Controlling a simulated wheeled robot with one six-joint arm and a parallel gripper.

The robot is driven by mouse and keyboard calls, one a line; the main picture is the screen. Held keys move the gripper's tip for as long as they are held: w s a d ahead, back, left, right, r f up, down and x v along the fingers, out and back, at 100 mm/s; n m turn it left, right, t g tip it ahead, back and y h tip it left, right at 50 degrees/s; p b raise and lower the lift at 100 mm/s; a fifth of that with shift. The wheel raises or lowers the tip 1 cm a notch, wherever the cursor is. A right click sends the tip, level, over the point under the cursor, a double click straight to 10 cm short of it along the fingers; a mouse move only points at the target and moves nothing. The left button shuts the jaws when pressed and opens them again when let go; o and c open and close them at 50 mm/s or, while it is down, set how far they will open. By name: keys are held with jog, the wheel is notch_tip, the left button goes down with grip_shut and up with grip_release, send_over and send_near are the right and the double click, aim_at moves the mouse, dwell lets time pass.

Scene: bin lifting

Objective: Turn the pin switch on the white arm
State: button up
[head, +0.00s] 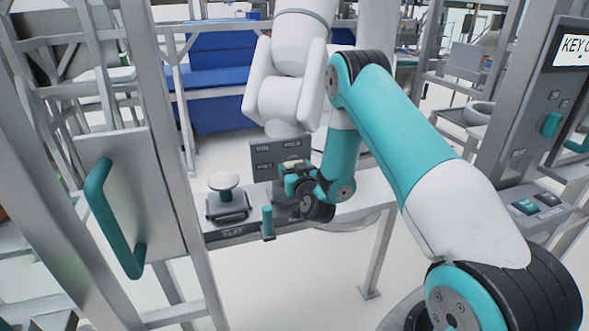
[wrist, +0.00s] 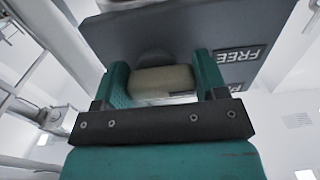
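The white arm (head: 290,60) hangs in the upper middle of the head view. A dark grey panel (head: 265,150) with small labels is at its lower end. In the wrist view the panel (wrist: 130,35) fills the top, with a FREE label upside down on the right and a second label partly hidden below it. The pin switch, a beige rounded knob (wrist: 163,80), stands out from the panel between my fingers. My gripper (wrist: 163,85) has a teal finger against each side of the knob, with no clear gap. In the head view my gripper (head: 297,172) is at the panel, and the knob is mostly hidden.
A grey bench (head: 345,195) stands below the white arm, with a round-topped button (head: 223,182) and a teal lever (head: 267,220) on its left. A door with a teal handle (head: 110,220) is at the near left. A key panel (head: 540,110) is at right.

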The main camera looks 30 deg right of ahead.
jog(key=shift+m, duration=0.3)
jog(key=shift+c, duration=0.4)
jog(key=m+b, duration=0.1)
jog(key=m, duration=0.2)
jog(key=shift+a+m, duration=0.15)
jog(key=shift+m, duration=0.15)
jog(key=m+b, duration=0.1)
jog(key=m, duration=0.3)
jog(key=shift+r+m, duration=0.15)
jog(key=shift+m, duration=0.15)
jog(key=m+b, duration=0.1)
jog(key=m, duration=0.3)
jog(key=shift+a+r, duration=0.1)
jog(key=shift+r, duration=0.05)
jog(key=m, duration=0.5)
jog(key=shift+r+b, duration=0.15)
jog(key=shift+b, duration=0.2)
jog(key=o, duration=0.9)
jog(key=shift+r, duration=0.1)
jog(key=shift+o, duration=0.2)
